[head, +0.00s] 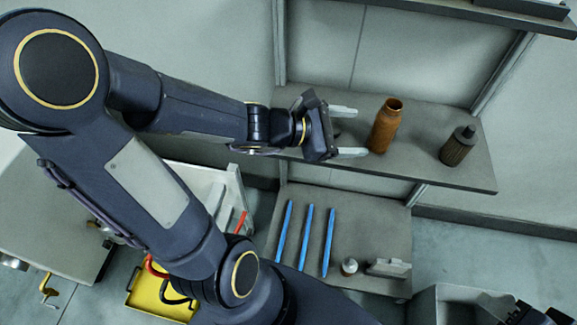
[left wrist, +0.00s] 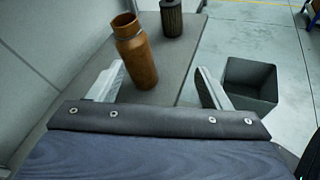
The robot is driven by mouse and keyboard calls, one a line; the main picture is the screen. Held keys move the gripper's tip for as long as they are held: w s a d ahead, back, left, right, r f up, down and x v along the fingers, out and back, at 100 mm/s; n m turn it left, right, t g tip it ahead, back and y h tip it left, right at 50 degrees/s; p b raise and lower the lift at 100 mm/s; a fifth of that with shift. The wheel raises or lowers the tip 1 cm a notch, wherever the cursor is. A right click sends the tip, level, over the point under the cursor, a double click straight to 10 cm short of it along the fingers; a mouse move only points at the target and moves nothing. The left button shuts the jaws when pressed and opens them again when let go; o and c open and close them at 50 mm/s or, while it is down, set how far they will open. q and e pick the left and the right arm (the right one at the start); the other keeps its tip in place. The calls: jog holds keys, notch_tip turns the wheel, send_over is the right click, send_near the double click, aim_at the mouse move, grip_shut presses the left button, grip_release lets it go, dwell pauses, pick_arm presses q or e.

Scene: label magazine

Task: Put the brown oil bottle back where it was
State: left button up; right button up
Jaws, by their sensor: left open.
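The brown oil bottle (head: 385,127) stands upright on the upper shelf, near its middle. It also shows in the left wrist view (left wrist: 136,55), ahead of the fingers and nearer the left one. My left gripper (head: 350,132) is open beside the bottle, on its left side in the head view. Its fingertips point toward the bottle, and nothing is held between them. In the left wrist view the two fingers (left wrist: 158,85) are spread wide.
A dark ribbed canister (head: 458,147) stands on the upper shelf (head: 432,120), right of the bottle. The lower shelf (head: 290,260) holds blue rods (head: 306,238), a small white bottle (head: 349,267) and a grey block (head: 388,268). A grey bin (left wrist: 250,82) stands on the floor.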

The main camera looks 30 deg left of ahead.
pick_arm(q)
jog(key=s+d+r+m+g+h, duration=0.1)
jog(key=s+d+r+m+g, duration=0.2)
jog(key=s+m, duration=0.5)
jog(key=s+a+f+m+g+y, duration=0.2)
jog(key=s+a+f+m+y, duration=0.2)
jog(key=m, duration=1.1)
jog(key=s+a+y, duration=0.2)
jog(key=s+a, duration=0.2)
jog(key=s, duration=0.1)
jog(key=shift+s+a+y, duration=0.15)
jog(key=shift+s+y, duration=0.15)
jog(key=shift+y, duration=0.1)
jog(key=shift+r, duration=0.1)
notch_tip(320, 180, up, 12)
jog(key=p, duration=1.2)
